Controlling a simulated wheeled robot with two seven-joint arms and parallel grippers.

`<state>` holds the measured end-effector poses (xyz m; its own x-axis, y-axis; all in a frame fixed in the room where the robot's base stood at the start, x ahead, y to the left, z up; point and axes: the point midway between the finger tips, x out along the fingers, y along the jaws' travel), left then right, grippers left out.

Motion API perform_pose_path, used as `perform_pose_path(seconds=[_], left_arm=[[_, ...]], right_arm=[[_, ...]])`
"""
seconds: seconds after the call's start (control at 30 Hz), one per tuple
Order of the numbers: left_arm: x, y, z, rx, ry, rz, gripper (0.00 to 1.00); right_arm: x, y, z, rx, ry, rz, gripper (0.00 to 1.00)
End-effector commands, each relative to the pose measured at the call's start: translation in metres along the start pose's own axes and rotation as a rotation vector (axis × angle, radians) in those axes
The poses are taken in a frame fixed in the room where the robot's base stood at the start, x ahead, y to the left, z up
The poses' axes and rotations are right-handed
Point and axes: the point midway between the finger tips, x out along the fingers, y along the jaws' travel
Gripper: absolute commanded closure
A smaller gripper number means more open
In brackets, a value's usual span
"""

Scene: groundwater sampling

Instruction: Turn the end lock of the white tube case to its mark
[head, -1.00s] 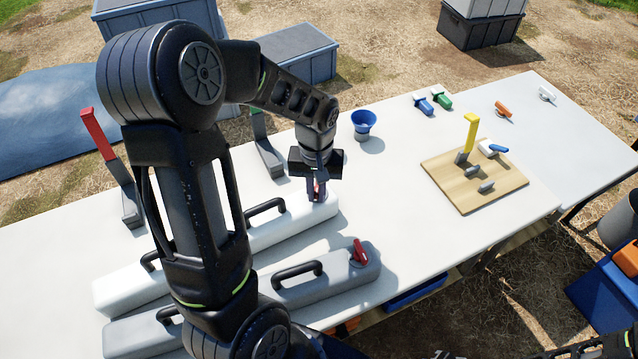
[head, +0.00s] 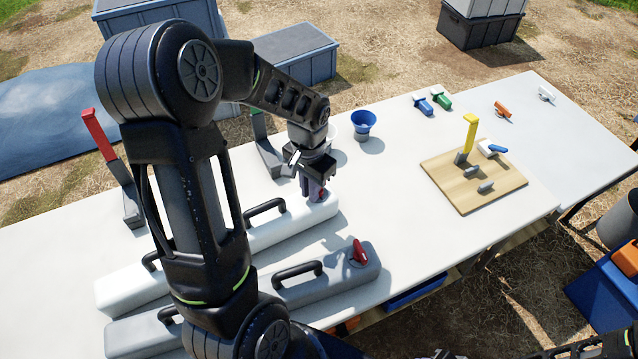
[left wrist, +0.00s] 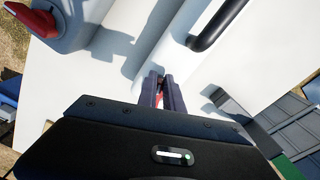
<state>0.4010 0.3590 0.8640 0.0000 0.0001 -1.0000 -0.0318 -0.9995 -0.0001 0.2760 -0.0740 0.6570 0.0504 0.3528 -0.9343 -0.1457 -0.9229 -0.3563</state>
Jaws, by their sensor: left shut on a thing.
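The white tube case (head: 290,222) lies on the table with black handles on top, partly hidden behind my left arm. Its red end lock (head: 321,193) is at the right end of the case. My left gripper (head: 314,192) points down onto that end and is shut on the red lock. In the left wrist view the gripper (left wrist: 161,100) has its fingers close together, with a little red of the lock (left wrist: 158,101) showing between them. The lock's mark is hidden. My right gripper is not clearly in view.
A grey tube case (head: 335,279) with its own red lock (head: 359,252) lies in front. A blue funnel-like cup (head: 363,125) stands behind the gripper. A wooden board (head: 480,190) with a yellow-handled lever is at right. The table between is clear.

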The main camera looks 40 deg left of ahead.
Motion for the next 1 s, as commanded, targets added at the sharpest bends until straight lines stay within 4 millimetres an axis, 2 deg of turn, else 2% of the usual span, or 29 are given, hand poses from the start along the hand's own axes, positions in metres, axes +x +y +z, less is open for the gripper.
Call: perform_pose_path(seconds=[0.27, 0.53, 0.57, 0.8, 0.87, 1.0], left_arm=[[-0.0007, -0.0093, -0.0011, 0.339, -0.001, 0.001, 1.0], [0.0001, -0.01, -0.0014, 0.377, 0.0, 0.0, 1.0], [0.0001, -0.01, -0.0013, 0.377, -0.001, 0.001, 0.87], [0.0, -0.01, -0.0014, 0.375, 0.0, 0.0, 0.67], [0.0, -0.01, -0.0014, 0.375, 0.0, 0.0, 0.64], [0.0, -0.01, -0.0014, 0.375, 0.0, 0.0, 0.64]], right_arm=[[-0.0067, -0.0026, 0.0, 0.0, 0.0, 0.0, 0.64], [-0.0063, -0.0024, 0.0, 0.0, 0.0, 0.0, 0.64], [-0.0063, -0.0024, 0.0, 0.0, 0.0, 0.0, 0.64], [-0.0063, -0.0024, 0.0, 0.0, 0.0, 0.0, 0.64], [-0.0063, -0.0024, 0.0, 0.0, 0.0, 0.0, 0.64], [-0.0063, -0.0024, 0.0, 0.0, 0.0, 0.0, 0.64]])
